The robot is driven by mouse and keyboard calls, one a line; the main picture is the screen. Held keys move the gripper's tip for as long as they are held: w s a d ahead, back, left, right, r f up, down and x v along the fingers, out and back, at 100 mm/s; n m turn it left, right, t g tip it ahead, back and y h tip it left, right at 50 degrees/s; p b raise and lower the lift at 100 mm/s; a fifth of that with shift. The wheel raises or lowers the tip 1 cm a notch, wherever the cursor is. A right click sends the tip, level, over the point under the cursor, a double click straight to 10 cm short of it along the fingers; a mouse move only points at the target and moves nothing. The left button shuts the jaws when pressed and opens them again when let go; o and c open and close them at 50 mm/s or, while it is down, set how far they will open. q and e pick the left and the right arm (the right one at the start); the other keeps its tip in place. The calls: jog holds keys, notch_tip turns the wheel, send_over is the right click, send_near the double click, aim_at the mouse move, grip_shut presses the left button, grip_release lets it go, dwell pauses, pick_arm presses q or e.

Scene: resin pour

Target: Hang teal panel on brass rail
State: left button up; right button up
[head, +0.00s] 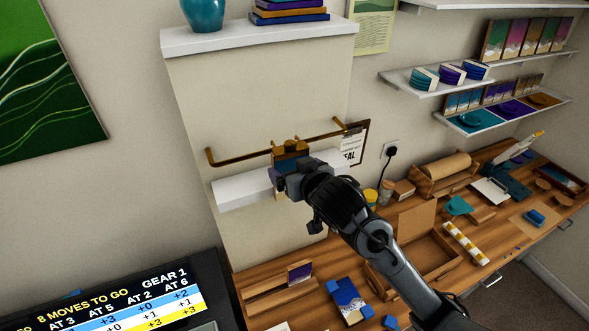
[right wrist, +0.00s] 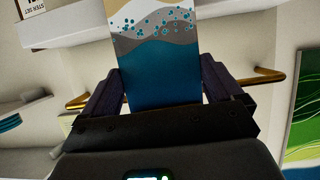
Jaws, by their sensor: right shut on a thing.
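My right gripper (head: 291,174) is shut on the panel and holds it at the middle of the brass rail (head: 240,158). In the right wrist view the panel (right wrist: 160,70) stands between the two fingers (right wrist: 162,92). It has a deep teal band, a grey wave with teal dots, and tan and white bands. The brass rail (right wrist: 262,77) shows on both sides behind the fingers. In the head view the gripper hides most of the panel, and brass pieces (head: 291,146) show just above it. I cannot tell whether the panel bears on the rail. My left gripper is not in view.
A white ledge (head: 240,190) sits just below the rail, and a white shelf (head: 255,38) with a teal vase (head: 203,14) is above. The workbench (head: 265,270) holds a cardboard box (head: 415,250) and a blue patterned piece (head: 348,299).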

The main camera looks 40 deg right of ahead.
jog(key=shift+f, duration=0.2)
dwell(0.7)
jog(key=shift+f, duration=0.1)
dwell(0.7)
jog(key=o, duration=0.7)
